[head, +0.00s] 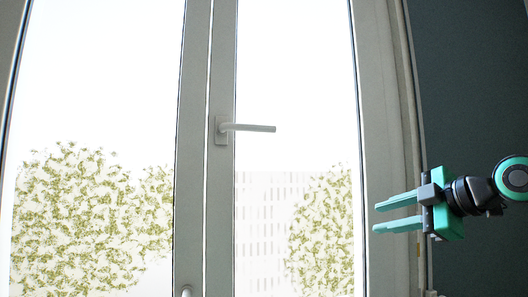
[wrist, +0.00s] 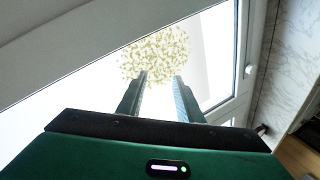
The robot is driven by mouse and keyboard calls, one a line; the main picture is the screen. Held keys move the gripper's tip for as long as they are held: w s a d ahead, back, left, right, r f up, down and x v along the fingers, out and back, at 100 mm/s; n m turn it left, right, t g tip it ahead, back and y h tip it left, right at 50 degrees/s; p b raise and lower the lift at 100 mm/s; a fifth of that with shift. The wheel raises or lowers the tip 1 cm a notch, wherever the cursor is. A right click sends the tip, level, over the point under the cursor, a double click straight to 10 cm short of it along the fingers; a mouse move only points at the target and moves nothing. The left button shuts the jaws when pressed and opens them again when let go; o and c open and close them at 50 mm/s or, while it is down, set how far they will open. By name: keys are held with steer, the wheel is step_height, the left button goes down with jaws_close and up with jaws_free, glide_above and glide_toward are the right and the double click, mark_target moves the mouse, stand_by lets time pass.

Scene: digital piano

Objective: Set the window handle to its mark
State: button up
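The window handle (head: 248,128) is pale grey, on a small upright plate on the middle window frame in the head view. Its lever lies about level and points to the right. I cannot make out a mark near it. My gripper (head: 376,218) is green and black, to the right of the handle and lower in the picture, clear of it. Its two fingers point left with a gap between them. In the wrist view the gripper (wrist: 161,78) is also open, with nothing between the fingers. I cannot identify the task's handle surely in the wrist view.
The window frame (head: 193,150) stands upright around large panes, with foliage and a pale building outside. A small pale knob-like part (head: 186,291) sits at the bottom of the head view. A dark wall (head: 470,80) is at the right. Nothing shows between gripper and handle.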

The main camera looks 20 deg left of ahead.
steer(key=s+a+r+n+g+y, duration=0.2)
steer(key=s+a+r+n+y, duration=0.25)
steer(key=a+r+n, duration=0.5)
steer(key=n+g+y, duration=0.4)
steer(key=n, duration=0.1)
glide_toward(257, 129)
steer(key=x, duration=1.1)
steer(key=shift+w+d, duration=0.1)
steer(key=shift+w, duration=0.1)
jaws_close()
steer(key=shift+s+r, duration=0.1)
steer(key=shift+y, duration=0.25)
